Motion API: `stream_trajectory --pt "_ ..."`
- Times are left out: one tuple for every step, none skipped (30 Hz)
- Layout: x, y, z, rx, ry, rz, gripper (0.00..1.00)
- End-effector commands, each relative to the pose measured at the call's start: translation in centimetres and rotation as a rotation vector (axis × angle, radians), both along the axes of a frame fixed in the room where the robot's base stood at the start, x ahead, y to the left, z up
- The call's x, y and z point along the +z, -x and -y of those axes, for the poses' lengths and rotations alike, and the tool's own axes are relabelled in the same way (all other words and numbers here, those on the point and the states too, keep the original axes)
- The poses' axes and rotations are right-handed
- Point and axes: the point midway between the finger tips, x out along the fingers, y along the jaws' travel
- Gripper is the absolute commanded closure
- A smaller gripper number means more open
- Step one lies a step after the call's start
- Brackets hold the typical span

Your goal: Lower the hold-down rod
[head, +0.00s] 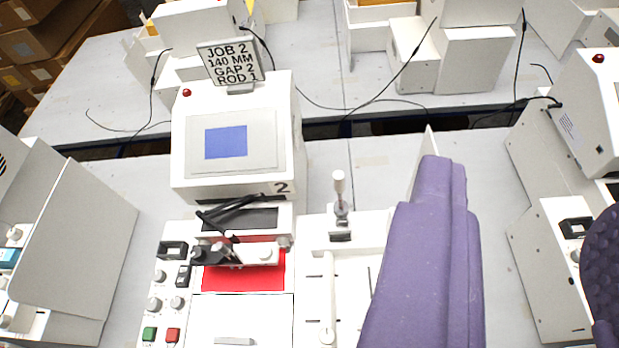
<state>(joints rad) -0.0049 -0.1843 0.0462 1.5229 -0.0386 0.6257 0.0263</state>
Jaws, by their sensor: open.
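The white plotter marked 2 (235,150) stands left of centre. A short upright rod with a pale grip (339,182) rises from a grey mount on its right-hand bed. A long white bar (327,290) lies along that bed below it. I cannot tell for certain which of the two is the hold-down rod. A black pen carriage (215,254) sits over a red sheet (240,278). My gripper (522,190) has two purple padded fingers at the right, wide apart with nothing seen between them. The left finger hides the bed's right side.
A sign (229,64) above the screen reads job 2, 140 mm, gap 2, rod 1. Green (149,334) and red (173,335) buttons sit at the lower left. Other white machines stand left, right and behind. Thin black cables cross the rear table.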

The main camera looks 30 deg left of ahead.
Motion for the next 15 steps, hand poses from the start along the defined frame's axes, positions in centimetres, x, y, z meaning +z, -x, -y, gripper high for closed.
stream_trajectory --pt "0.1 -1.0 -0.4 0.005 0.003 -0.026 0.59" --pt "-0.2 -1.6 -0.6 0.008 0.004 -0.042 0.59" --pt "-0.6 -2.3 -0.9 0.012 0.006 -0.063 0.59" --pt "-0.9 -3.0 -1.1 0.015 0.009 -0.081 0.59" --pt "-1.3 -3.6 -1.4 0.019 0.012 -0.099 0.59" --pt "-1.8 -4.4 -1.7 0.023 0.015 -0.123 0.59" --pt "-2.2 -5.0 -2.0 0.027 0.017 -0.142 0.59" --pt "-2.6 -5.6 -2.3 0.031 0.019 -0.162 0.59" --pt "-3.2 -6.5 -2.7 0.037 0.021 -0.188 0.59" --pt "-3.7 -7.1 -2.9 0.04 0.024 -0.209 0.59" --pt "-4.2 -7.7 -3.2 0.044 0.026 -0.231 0.59" --pt "-5.0 -8.5 -3.7 0.05 0.029 -0.261 0.59" --pt "-5.6 -9.1 -4.0 0.055 0.031 -0.287 0.59" --pt "-6.2 -9.7 -4.4 0.06 0.033 -0.312 0.59" --pt "-7.2 -10.6 -4.9 0.068 0.037 -0.349 0.59"
